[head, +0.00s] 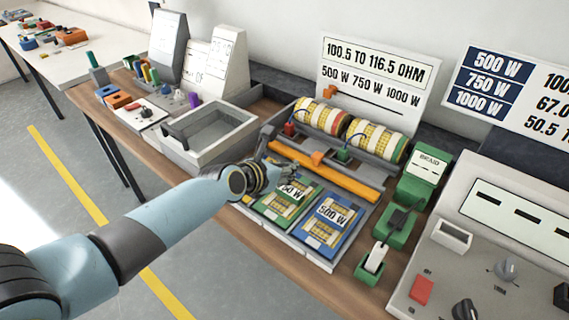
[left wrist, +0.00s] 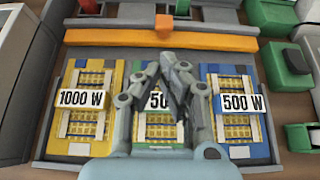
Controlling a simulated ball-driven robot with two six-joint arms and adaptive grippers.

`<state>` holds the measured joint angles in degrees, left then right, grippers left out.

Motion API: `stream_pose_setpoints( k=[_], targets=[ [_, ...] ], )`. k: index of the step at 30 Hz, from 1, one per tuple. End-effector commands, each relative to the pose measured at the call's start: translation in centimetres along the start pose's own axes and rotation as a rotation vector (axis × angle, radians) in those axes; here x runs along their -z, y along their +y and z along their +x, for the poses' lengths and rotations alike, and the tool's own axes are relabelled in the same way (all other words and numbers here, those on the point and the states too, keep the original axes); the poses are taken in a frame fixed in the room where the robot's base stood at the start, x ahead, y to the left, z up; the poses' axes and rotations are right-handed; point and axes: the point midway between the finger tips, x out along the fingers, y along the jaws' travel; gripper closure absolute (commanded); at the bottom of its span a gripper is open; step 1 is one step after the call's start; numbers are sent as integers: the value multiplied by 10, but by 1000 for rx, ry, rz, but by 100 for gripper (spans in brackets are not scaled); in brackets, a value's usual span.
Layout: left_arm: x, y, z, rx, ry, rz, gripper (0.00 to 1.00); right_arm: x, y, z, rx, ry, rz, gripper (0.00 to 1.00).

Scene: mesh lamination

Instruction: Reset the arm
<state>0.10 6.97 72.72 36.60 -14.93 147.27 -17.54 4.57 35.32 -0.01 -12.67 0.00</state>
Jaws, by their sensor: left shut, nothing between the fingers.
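My left arm reaches in from the left in the head view. Its gripper (head: 281,172) is over the tray of cards (head: 318,262), and it also shows in the left wrist view (left wrist: 164,68). Its fingers are together with nothing between them. In the left wrist view it is above the green card (left wrist: 140,135) and hides part of its label. A yellow card (left wrist: 78,149) marked 1000 W lies to the left. A blue card (left wrist: 258,151) marked 500 W lies to the right. My right gripper is not in view.
An orange bar (head: 340,178) spans the fixture behind the cards, with two mesh rolls (head: 378,140) beyond it. An open grey bin (head: 207,128) stands to the left. Green tools (head: 398,228) and a control panel (head: 470,262) stand to the right.

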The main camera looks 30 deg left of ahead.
Motion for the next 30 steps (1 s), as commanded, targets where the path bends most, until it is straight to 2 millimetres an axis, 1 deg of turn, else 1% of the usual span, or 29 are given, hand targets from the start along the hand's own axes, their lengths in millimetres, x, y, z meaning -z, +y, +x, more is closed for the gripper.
stream_pose_setpoints(
  k=[3,7,14,17,20,23,24,26,27,29,30],
  targets=[
    [1,0,0,0,0,0,100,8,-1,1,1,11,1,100],
    [1,0,0,0,0,0,100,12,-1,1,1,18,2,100],
    [1,0,0,0,0,1,100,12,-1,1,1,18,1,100],
    [2,-4,-4,14,11,65,100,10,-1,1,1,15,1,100],
    [5,-16,-18,59,45,281,100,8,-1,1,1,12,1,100],
    [10,-34,-45,141,93,656,100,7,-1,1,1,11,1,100],
    [13,-41,-60,182,113,834,100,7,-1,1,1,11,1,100],
    [17,-48,-83,247,139,1108,100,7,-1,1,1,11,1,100],
    [20,-52,-99,294,155,1288,100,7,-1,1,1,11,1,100],
    [24,-56,-125,369,176,1552,100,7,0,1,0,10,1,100],
    [26,-57,-142,422,188,1717,100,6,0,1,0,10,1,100]
  ],
)
